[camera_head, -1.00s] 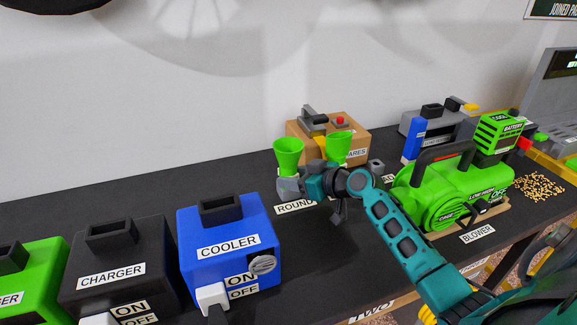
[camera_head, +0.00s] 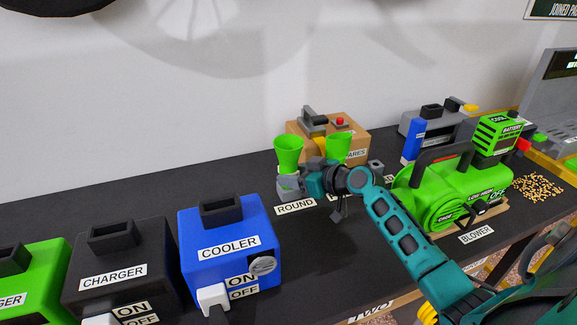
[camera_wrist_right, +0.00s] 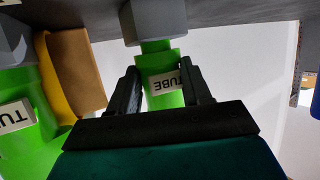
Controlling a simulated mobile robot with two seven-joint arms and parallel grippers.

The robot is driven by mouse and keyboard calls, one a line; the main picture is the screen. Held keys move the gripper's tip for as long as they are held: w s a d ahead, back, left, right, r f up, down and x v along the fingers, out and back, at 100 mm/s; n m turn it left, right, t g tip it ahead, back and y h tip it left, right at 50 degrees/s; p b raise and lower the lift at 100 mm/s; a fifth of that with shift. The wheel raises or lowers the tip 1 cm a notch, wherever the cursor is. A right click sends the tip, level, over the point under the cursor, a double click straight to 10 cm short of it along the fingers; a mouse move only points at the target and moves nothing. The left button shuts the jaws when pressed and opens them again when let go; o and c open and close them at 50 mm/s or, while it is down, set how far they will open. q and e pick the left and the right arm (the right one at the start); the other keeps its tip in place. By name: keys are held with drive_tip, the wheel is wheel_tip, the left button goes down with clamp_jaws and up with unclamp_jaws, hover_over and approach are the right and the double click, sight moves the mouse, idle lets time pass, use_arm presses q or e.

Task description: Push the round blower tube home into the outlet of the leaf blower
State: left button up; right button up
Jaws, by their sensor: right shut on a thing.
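The round blower tube (camera_head: 289,150) is green with a flared top and stands upright in a grey holder (camera_head: 287,188) behind the ROUND label. My right gripper (camera_head: 303,178) is shut on its lower part; in the right wrist view (camera_wrist_right: 162,85) its dark fingers lie on both sides of the green tube (camera_wrist_right: 160,99), over its TUBE label. The grey holder shows at that view's top (camera_wrist_right: 157,20). The green leaf blower (camera_head: 440,190) sits to the right, behind the BLOWER label. I cannot make out its outlet clearly. My left gripper is not in view.
A second green tube (camera_head: 338,149) stands close to the right of the held one. A brown spares box (camera_head: 357,138) is behind. The blue cooler (camera_head: 229,240) and dark charger (camera_head: 118,265) stand front left. Dark bench top is free between cooler and blower.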

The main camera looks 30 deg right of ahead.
sight(299, 162)
drive_tip(key=shift+r, duration=0.15)
drive_tip(key=shift+r+p, duration=1.5)
drive_tip(key=shift+r, duration=0.4)
